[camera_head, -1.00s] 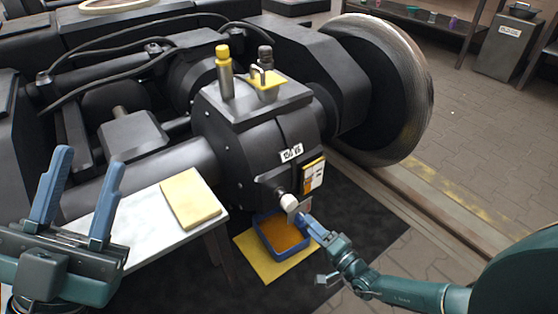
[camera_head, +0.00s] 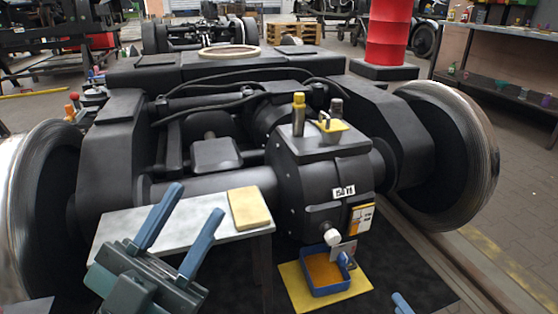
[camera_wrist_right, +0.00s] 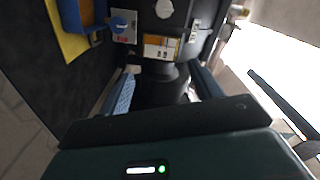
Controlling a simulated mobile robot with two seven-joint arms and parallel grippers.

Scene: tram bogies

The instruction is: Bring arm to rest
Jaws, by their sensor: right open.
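My left gripper (camera_head: 196,200) is open and empty, in front of the white table in the head view. Of my right gripper, only a blue fingertip (camera_head: 402,303) shows at the bottom edge of the head view. In the right wrist view my right gripper (camera_wrist_right: 165,85) has its fingers apart with nothing held between them. It faces the dark gearbox housing (camera_head: 315,180), apart from the small grey plate with a blue handle (camera_head: 344,258) by the blue tray. That plate also shows in the wrist view (camera_wrist_right: 122,27).
The blue tray (camera_head: 308,286) with orange-brown contents stands on a yellow mat (camera_head: 295,287) under the housing. A white table (camera_head: 112,228) carries a yellow pad (camera_head: 249,208). Wheels (camera_head: 455,150) flank the bogie. A red drum (camera_head: 388,35) stands behind.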

